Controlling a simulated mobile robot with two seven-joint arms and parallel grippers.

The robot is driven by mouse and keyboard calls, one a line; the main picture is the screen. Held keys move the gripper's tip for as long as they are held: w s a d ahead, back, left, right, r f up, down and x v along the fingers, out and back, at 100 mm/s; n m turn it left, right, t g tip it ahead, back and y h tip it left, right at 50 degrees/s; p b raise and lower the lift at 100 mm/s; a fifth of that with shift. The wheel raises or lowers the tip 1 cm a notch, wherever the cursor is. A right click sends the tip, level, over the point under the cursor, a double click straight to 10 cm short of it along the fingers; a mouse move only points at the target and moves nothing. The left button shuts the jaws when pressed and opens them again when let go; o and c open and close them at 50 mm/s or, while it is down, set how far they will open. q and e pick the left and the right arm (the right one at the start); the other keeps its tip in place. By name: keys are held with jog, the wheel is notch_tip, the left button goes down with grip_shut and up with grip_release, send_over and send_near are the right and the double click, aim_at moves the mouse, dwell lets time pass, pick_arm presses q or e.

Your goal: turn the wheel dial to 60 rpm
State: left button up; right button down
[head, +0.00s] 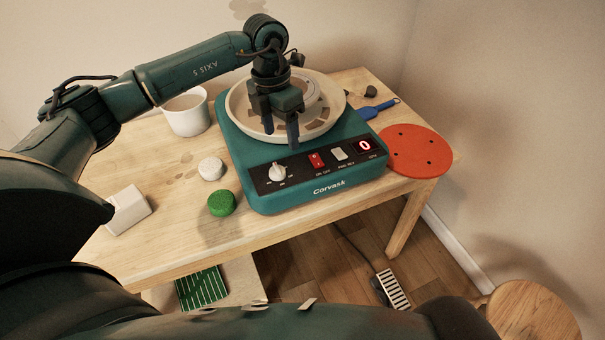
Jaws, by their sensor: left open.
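The teal pottery wheel (255,192) stands on the wooden table with its control panel facing me. The white dial (277,172) is at the left of the black panel; its exact setting is too small to read. The red display (365,146) at the right of the panel shows what looks like 0. A red power switch (317,160) and a pale switch (339,154) sit between them. My left gripper (281,132) points down over the front of the wheel's pan, above and behind the panel, apart from the dial. It is open with nothing seen between its fingers. My right gripper is not in view.
A white bucket (187,113) stands behind left. A white round piece (210,168), a green sponge-like disc (222,203) and a white block (128,210) lie left of the wheel. An orange-red bat (417,150) and a blue-handled tool (376,110) lie right. A foot pedal (393,290) is on the floor.

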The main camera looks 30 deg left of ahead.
aim_at(277, 167)
pick_arm(q)
jog(key=shift+y, duration=0.5)
jog(key=f, duration=0.4)
jog(key=a+f, duration=0.1)
jog(key=f, duration=0.3)
jog(key=a+f+p, duration=0.1)
jog(key=f, duration=0.3)
jog(key=shift+w, duration=0.3)
jog(key=shift+c, duration=0.5)
jog(key=c, duration=0.9)
